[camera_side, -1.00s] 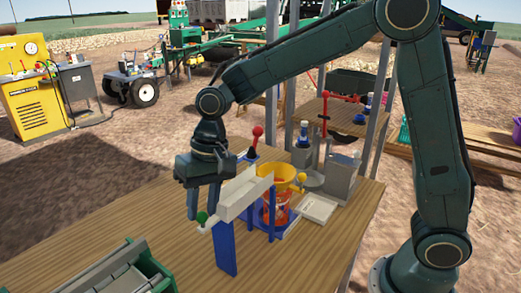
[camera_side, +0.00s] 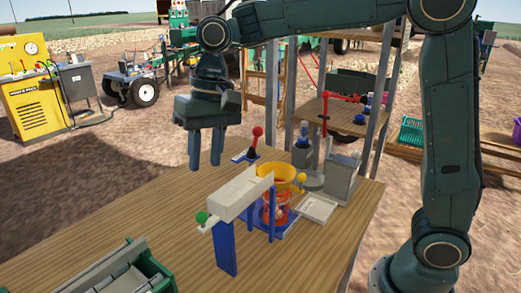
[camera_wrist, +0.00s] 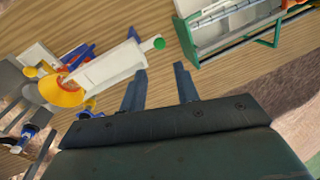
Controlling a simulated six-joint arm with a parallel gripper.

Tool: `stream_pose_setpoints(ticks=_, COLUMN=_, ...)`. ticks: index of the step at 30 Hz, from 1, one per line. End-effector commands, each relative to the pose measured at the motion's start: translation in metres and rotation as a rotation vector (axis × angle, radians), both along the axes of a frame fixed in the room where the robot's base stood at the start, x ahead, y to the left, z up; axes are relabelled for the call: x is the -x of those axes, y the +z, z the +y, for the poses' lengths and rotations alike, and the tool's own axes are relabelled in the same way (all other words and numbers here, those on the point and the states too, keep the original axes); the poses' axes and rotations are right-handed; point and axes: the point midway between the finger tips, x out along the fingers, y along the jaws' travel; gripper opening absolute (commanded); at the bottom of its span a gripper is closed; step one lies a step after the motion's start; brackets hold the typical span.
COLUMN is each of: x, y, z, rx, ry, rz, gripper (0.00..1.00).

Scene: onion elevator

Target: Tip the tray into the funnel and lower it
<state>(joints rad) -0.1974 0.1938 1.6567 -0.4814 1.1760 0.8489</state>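The pale grey tray (camera_side: 236,197) rests on a blue stand (camera_side: 225,248), with a green knob (camera_side: 201,217) at its near left end. Its far end is beside the yellow-orange funnel (camera_side: 287,175), above a red-orange container (camera_side: 276,212). In the wrist view the tray (camera_wrist: 112,67) looks empty, and the funnel (camera_wrist: 62,90) is at its left end. My gripper (camera_side: 205,166) is open and empty, above and behind the tray, touching nothing. In the wrist view its two fingers (camera_wrist: 158,72) are apart, with only tabletop between them.
A red-knobbed lever (camera_side: 257,133) stands behind the tray. A yellow knob (camera_side: 302,178) and a grey box (camera_side: 341,178) are right of the funnel. A green-edged bin (camera_side: 125,272) stands at the front left. The left tabletop (camera_side: 130,222) is clear.

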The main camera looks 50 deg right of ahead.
Motion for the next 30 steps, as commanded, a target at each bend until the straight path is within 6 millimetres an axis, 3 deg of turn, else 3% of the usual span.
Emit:
stream_pose_setpoints(ticks=6, x=0.001, y=0.022, z=-0.005, rx=0.002, ry=-0.001, rz=-0.004, gripper=0.31)
stream_pose_setpoints(ticks=30, x=0.060, y=0.038, z=-0.044, rx=0.004, ry=0.036, rz=-0.141, gripper=0.31)
